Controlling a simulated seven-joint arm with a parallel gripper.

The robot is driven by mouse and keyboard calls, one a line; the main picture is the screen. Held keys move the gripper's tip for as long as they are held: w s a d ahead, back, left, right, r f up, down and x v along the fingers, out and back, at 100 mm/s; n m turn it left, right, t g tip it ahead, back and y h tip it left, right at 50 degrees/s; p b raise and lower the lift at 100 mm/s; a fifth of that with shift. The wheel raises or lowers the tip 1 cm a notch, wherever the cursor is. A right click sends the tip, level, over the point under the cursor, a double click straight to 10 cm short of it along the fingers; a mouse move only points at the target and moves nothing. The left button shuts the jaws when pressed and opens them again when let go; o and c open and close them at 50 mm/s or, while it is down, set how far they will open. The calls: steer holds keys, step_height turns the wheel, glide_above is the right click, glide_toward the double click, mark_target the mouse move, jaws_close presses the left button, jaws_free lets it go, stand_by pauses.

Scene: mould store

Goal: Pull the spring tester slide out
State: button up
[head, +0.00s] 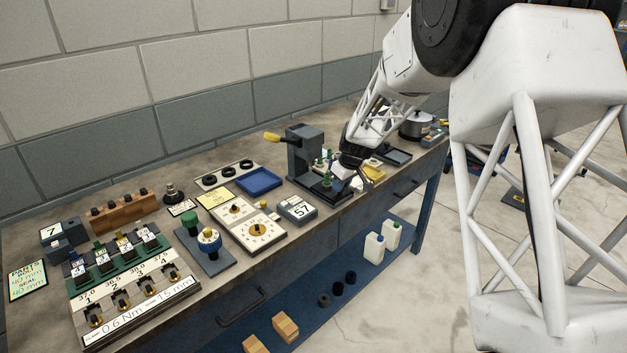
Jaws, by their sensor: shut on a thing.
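The spring tester looks to be the dark grey upright stand (303,150) with a yellow-ended lever (272,137), in the middle of the bench in the head view. Its slide (322,188) is the dark low part at the foot of the stand, with small green-topped pieces on and beside it. My gripper (358,180) is low at the right front of the tester, at the slide's near end. It is shut on the slide, though the jaws are small here and the exact contact is partly hidden.
A grey display reading 57 (297,208) and a dial panel (249,226) stand left of the tester. A blue tray (259,181) lies behind them. A dark tray (395,156) and a metal pot (416,126) are to the right. The bench's front edge is close to my gripper.

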steer(key=shift+s, duration=0.1)
stand_by(0.3)
steer(key=shift+s+d, duration=0.9)
steer(key=shift+d, duration=0.05)
steer(key=o, duration=1.5)
steer(key=shift+c, duration=0.2)
steer(key=shift+r, duration=0.15)
step_height(320, 180, up, 7)
steer(key=shift+s+d, duration=0.1)
steer(key=shift+s, duration=0.05)
